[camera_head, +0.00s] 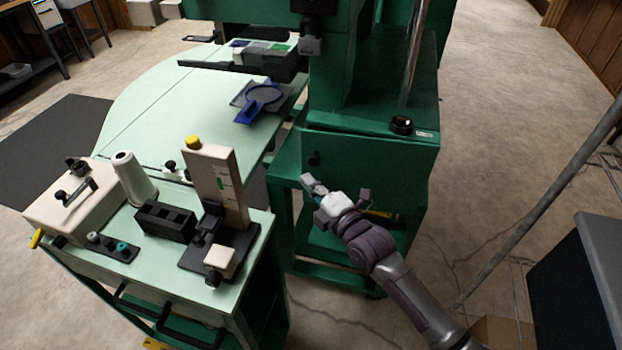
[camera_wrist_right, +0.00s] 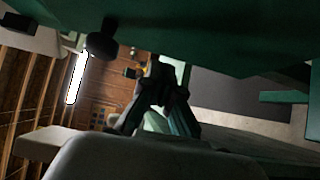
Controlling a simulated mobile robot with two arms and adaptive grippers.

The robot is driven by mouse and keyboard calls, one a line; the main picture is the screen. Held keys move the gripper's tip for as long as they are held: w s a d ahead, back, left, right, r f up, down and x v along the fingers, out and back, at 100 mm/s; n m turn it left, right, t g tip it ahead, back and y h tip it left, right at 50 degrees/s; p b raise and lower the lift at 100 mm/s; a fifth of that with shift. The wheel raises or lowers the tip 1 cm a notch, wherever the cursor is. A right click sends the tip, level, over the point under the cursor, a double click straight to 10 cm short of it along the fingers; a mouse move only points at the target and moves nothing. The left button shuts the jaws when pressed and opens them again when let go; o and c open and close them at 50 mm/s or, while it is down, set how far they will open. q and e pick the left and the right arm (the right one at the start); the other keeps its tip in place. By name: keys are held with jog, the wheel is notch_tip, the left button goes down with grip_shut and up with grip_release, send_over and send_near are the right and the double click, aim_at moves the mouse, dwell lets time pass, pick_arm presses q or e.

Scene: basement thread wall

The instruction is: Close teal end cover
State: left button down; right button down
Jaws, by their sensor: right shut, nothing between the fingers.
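The teal end cover (camera_head: 375,168) is the dark green panel on the near end of the tall green machine. In the right wrist view my gripper fingers (camera_wrist_right: 160,72) meet at the tips, empty. A green panel (camera_wrist_right: 200,30) with a black knob (camera_wrist_right: 101,42) spans the top there. My left gripper is not in view.
A pale green cart (camera_head: 150,255) with a white cone (camera_head: 133,178), black block (camera_head: 165,221) and upright beige fixture (camera_head: 222,188) stands at the left. A grey slanted pole (camera_head: 535,215) and dark cabinet (camera_head: 575,285) are at the right. Open concrete floor lies between machine and pole.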

aim_at(315, 170)
jog(key=shift+w+d, duration=0.15)
jog(key=shift+w, duration=0.5)
jog(key=shift+w+d+r+m+t+h+p, duration=0.1)
jog(key=shift+w+m+t+h+p, duration=0.2)
jog(key=shift+w, duration=0.3)
jog(key=shift+w+d+r+m+t+h+p, duration=0.1)
jog(key=shift+w+m+h, duration=0.1)
jog(key=shift+w+h, duration=0.3)
jog(key=shift+w+f, duration=0.15)
jog(key=shift+w, duration=0.3)
jog(key=shift+d+m+t+h, duration=0.1)
jog(key=shift+m+t+h, duration=0.2)
jog(key=shift+d, duration=0.1)
